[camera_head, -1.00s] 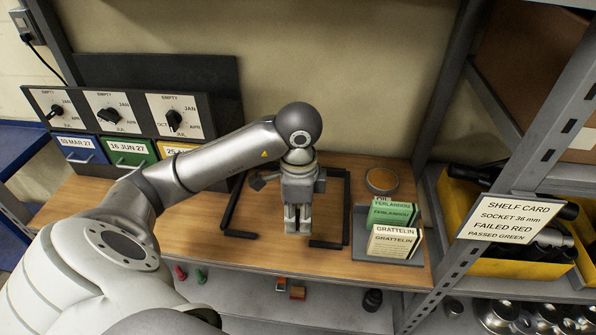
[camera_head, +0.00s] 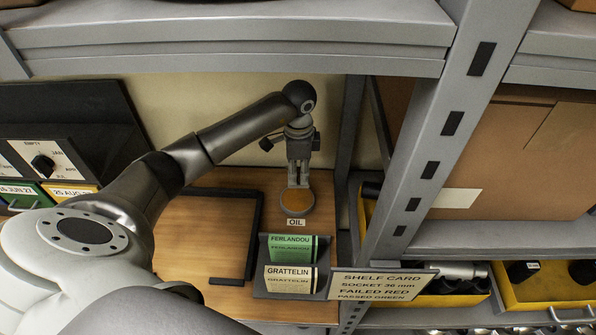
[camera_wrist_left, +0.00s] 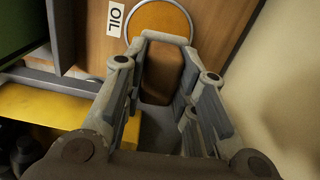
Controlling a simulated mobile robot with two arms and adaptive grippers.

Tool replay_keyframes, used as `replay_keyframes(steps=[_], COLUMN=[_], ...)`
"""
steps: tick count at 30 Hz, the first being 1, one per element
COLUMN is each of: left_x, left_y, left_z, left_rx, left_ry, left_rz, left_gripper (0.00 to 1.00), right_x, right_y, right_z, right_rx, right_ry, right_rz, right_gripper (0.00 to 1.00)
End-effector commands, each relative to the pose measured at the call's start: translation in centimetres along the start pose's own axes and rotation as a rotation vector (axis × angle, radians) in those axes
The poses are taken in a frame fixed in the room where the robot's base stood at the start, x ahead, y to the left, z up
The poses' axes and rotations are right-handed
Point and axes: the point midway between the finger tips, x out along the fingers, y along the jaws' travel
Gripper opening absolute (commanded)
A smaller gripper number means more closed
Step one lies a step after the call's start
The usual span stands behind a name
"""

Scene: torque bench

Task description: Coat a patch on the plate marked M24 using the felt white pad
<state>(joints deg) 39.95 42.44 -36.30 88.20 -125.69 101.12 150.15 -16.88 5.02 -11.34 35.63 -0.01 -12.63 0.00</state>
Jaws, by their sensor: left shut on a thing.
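My left gripper (camera_head: 298,178) is at the round oil dish (camera_head: 297,211), which has an orange-brown inside and a grey rim. In the left wrist view the gripper (camera_wrist_left: 160,110) is shut on a brown block (camera_wrist_left: 162,72), perhaps the pad's body. No white felt face shows, so I cannot tell whether it is the felt white pad or whether it touches the oil. The dish (camera_wrist_left: 165,18) shows just beyond the fingers, beside a label reading OIL (camera_wrist_left: 116,18). No plate marked M24 can be made out. My right gripper is out of view.
A grey holder with green FERLANDOU (camera_head: 290,247) and white GRATTELIN (camera_head: 290,279) cards stands in front of the dish. A black bracket (camera_head: 254,235) lies on the wooden bench (camera_head: 205,235). A shelf post (camera_head: 450,130) stands at right.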

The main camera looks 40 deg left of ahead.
Motion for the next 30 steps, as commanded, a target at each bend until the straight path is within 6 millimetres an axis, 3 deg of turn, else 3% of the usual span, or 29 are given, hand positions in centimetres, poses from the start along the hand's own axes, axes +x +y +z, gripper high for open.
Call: replay_keyframes(steps=[9,19,30], left_x=[2.2,5.6,6.0], left_y=[0.0,0.0,0.0], left_z=[0.0,0.0,0.0], left_rx=[0.001,0.001,0.001], left_ry=[-0.001,0.000,-0.001], left_rz=[0.000,0.001,0.000], left_gripper=[0.07,0.07,0.07], right_x=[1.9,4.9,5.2], right_y=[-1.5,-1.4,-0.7], right_z=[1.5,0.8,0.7], right_rx=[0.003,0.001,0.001], right_ry=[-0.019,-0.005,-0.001], right_rz=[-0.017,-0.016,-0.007], right_gripper=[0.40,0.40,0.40])
